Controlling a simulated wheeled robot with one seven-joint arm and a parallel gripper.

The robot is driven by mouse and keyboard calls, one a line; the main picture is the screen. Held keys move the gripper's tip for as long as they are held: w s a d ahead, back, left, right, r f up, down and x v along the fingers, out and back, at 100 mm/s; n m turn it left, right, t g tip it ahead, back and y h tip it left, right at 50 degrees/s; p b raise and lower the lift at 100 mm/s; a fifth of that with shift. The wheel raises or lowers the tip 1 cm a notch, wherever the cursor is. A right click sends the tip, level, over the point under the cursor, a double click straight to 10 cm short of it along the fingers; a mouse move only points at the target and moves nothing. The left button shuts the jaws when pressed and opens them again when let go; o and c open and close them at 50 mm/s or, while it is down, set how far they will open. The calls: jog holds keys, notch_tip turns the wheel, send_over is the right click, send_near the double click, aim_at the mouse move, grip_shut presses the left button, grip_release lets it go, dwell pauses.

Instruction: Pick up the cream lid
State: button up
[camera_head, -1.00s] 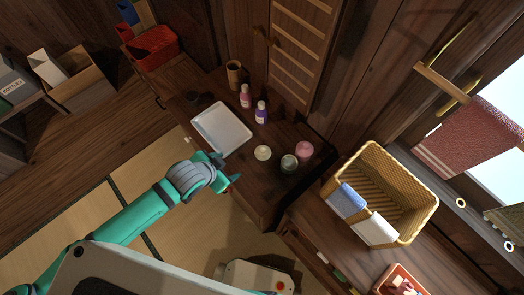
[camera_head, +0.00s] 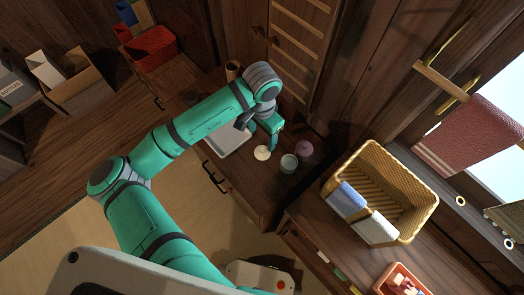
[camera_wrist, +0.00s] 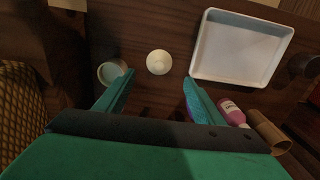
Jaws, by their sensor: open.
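The cream lid (camera_head: 262,153) lies on the dark wooden counter, between the white tray and a greenish jar. In the wrist view the cream lid (camera_wrist: 159,62) is a small pale disc just beyond the fingertips, roughly centred between them. My gripper (camera_wrist: 157,86) is open and empty, its two teal fingers spread to either side. In the head view my gripper (camera_head: 272,142) hangs over the counter, close to the lid at its upper right. The lid is fully visible in the wrist view.
A white tray (camera_wrist: 240,48) and an open greenish jar (camera_wrist: 112,72) flank the lid. A pink bottle (camera_wrist: 232,112) and a brown cup (camera_wrist: 268,130) are near the right finger. A wicker basket (camera_head: 426,200) is right of the counter.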

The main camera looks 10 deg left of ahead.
aim_at(263, 149)
notch_tip(263, 149, down, 10)
jog(key=shift+d+f, duration=0.1)
jog(key=c, duration=1.1)
